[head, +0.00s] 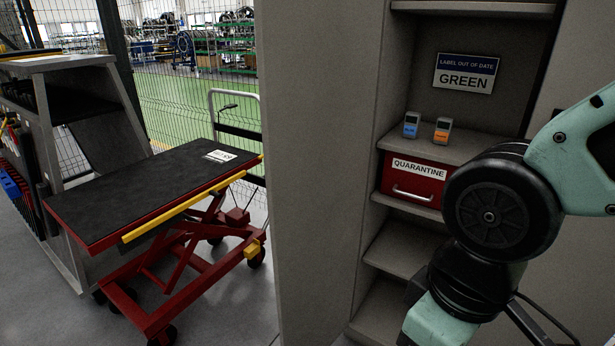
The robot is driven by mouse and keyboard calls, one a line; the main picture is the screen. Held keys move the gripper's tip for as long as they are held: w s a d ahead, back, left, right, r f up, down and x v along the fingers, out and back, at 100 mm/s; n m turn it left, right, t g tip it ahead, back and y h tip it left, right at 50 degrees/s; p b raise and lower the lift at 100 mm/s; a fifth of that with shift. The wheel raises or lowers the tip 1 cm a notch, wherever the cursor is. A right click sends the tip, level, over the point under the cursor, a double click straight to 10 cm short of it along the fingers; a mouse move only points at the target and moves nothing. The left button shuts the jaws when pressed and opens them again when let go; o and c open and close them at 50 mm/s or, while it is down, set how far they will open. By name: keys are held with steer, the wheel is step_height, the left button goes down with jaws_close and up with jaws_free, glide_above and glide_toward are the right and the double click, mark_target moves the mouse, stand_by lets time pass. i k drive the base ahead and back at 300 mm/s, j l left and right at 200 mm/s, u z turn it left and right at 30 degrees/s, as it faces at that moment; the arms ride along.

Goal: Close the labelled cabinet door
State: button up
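A tall grey-beige cabinet stands open, its inner shelves (455,147) showing in the head view. A broad plain panel (315,170) stands upright left of the shelves; it looks like the door swung open, but I cannot tell it surely from the cabinet's side. No handle shows on it. A sign (466,73) on the cabinet's back wall reads "LABEL OUT OF DATE" and "GREEN". My arm crosses the right side in front of the cabinet and hides part of the lower shelves. My gripper is out of view.
A red lift cart (150,195) with a black top stands left of the panel. A grey workbench (85,105) and mesh fence are beyond.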

mark_target(318, 60)
steer(key=i+j+u, duration=0.15)
steer(key=j+u, duration=0.25)
steer(key=i+j+u, duration=0.15)
steer(key=u, duration=0.3)
steer(key=i+j+u, duration=0.15)
steer(key=i+u, duration=0.25)
steer(key=i+j+u, duration=0.2)
steer(key=i+u, duration=0.15)
steer(key=i, duration=0.15)
steer(key=i+z, duration=0.2)
steer(key=z, duration=0.25)
steer(key=i+j+z, duration=0.15)
steer(key=z, duration=0.3)
steer(key=i+j+z, duration=0.1)
steer(key=z, duration=0.35)
steer(key=i+j+z, duration=0.2)
steer(key=z, duration=0.25)
steer(key=i+j+z, duration=0.1)
steer(key=z, duration=0.35)
steer(key=j+z, duration=0.3)
steer(key=z, duration=0.15)
steer(key=j+z, duration=0.3)
steer(key=z, duration=0.15)
steer(key=k+l+u, duration=0.1)
steer(key=u, duration=0.35)
steer(key=k+l+u, duration=0.2)
steer(key=u, duration=0.3)
steer(key=k+l+u, duration=0.15)
steer(key=u, duration=0.3)
